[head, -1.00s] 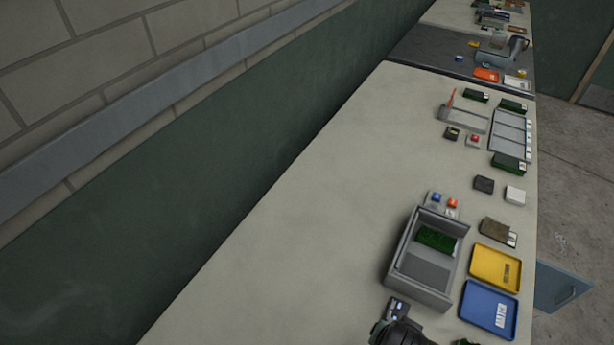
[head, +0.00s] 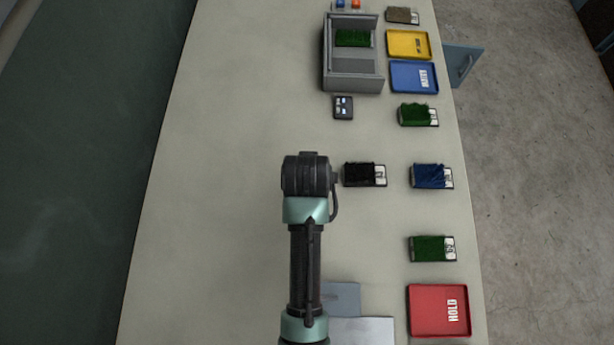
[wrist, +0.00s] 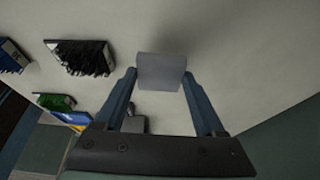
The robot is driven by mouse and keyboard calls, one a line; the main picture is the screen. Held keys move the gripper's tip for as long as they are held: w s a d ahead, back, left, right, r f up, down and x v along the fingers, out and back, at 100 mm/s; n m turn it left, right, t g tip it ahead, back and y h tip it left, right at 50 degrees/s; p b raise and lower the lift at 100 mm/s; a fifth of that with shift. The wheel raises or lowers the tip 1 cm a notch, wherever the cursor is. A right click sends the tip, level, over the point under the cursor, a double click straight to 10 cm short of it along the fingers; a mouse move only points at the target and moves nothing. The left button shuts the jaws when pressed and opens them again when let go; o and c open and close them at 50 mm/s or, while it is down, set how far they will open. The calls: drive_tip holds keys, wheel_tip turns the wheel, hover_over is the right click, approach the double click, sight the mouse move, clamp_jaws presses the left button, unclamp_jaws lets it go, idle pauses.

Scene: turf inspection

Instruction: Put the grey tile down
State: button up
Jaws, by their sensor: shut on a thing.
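The grey tile (wrist: 162,70) is a plain light grey square in the wrist view. My gripper (wrist: 160,82) is shut on it, with one blue finger at each side edge. Pale bench top (wrist: 240,60) lies beyond the tile, with a soft shadow near it. I cannot tell whether the tile touches the bench. In the head view my arm hides the gripper and the tile over the middle of the bench (head: 220,200).
A black turf sample (head: 360,174) lies just right of my wrist. Blue (head: 428,176) and green (head: 430,248) samples lie farther right. A small dark device (head: 343,107), a grey box (head: 352,84) and a red HOLD tray (head: 438,310) are nearby. The bench's left side is clear.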

drive_tip(key=shift+s+f, duration=0.1)
drive_tip(key=shift+f, duration=1.75)
drive_tip(key=shift+f, duration=0.2)
drive_tip(key=o, duration=1.4)
drive_tip(key=shift+r, duration=0.1)
